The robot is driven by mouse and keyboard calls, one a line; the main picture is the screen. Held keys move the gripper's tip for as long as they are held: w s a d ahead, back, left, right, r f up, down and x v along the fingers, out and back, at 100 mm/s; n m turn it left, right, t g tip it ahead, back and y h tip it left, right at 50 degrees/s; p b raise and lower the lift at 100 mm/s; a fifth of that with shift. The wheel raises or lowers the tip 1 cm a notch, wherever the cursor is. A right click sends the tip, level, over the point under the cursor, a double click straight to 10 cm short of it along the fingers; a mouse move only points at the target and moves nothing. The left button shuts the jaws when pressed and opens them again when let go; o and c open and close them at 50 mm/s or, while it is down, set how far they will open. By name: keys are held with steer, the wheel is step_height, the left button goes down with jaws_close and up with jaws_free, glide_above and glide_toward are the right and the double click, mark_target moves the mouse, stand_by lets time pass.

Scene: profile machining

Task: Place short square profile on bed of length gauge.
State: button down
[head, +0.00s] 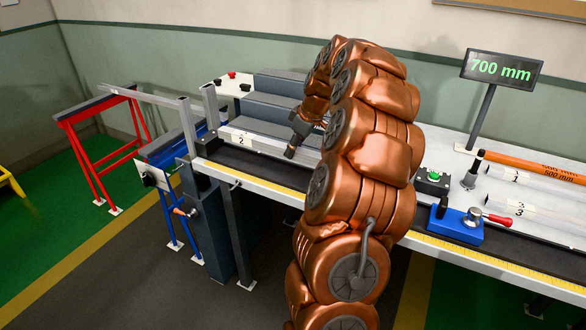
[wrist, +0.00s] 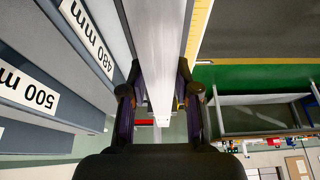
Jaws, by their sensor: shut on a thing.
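The square profile is a long, straight silver bar. In the wrist view the profile (wrist: 160,45) runs up the middle of the picture, between the two fingers of my gripper (wrist: 159,78), which is shut on it. In the head view my gripper (head: 291,151) is at the left part of the bench, over the dark bed of the length gauge (head: 250,165). A silver bar (head: 270,147) lies along the bed there, in front of the grey steps. I cannot tell whether the held profile touches the bed. My arm hides the middle of the bed.
Grey steps (head: 290,82) stand behind the bed. The display (head: 502,69) reads 700 mm. A blue clamp with a red handle (head: 458,225), a green button (head: 434,176) and an orange bar (head: 535,167) are to the right. A red stand (head: 88,135) stands at the left.

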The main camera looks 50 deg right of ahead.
mark_target(302, 151)
steer(key=shift+f+p, duration=0.5)
steer(key=shift+f, duration=2.9)
steer(key=shift+f, duration=0.15)
steer(key=c, duration=0.8)
jaws_free()
steer(key=shift+c, duration=0.2)
steer(key=shift+r, duration=0.25)
steer(key=b+v, duration=0.1)
steer(key=v, duration=0.9)
steer(key=shift+s+d+r+b, duration=0.15)
steer(key=shift+s+r+b, duration=0.05)
steer(key=shift+r+b, duration=0.2)
steer(key=shift+s+r, duration=0.2)
steer(key=shift+r, duration=0.15)
